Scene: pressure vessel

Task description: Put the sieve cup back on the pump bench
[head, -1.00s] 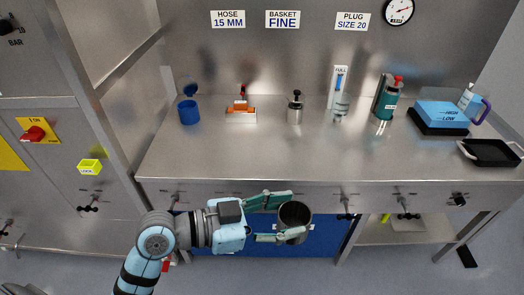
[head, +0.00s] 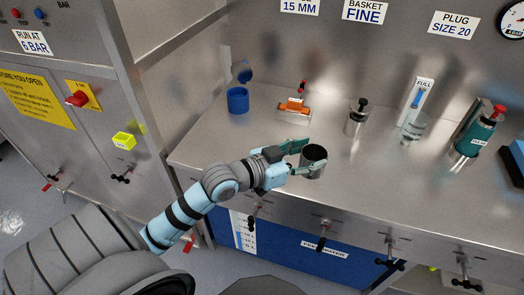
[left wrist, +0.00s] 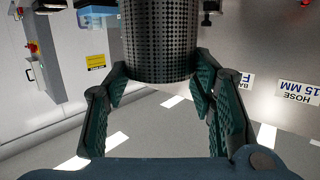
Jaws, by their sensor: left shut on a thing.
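The sieve cup (head: 314,158) is a dark metal cylinder with an open top, held roughly upright. Its perforated wall (left wrist: 160,40) fills the top middle of the left wrist view. My left gripper (head: 301,161) is shut on it, with one finger on each side of the wall; the fingers (left wrist: 160,80) also show in the wrist view. The cup is at the front part of the steel pump bench (head: 225,140). I cannot tell whether its base touches the top. My right gripper is not in view.
Along the back of the bench stand a blue cup (head: 238,100), an orange-handled item (head: 293,110), a metal pot with a black knob (head: 356,118), a clear vessel (head: 413,128) and a green bottle (head: 474,138). Bare steel lies around the held cup.

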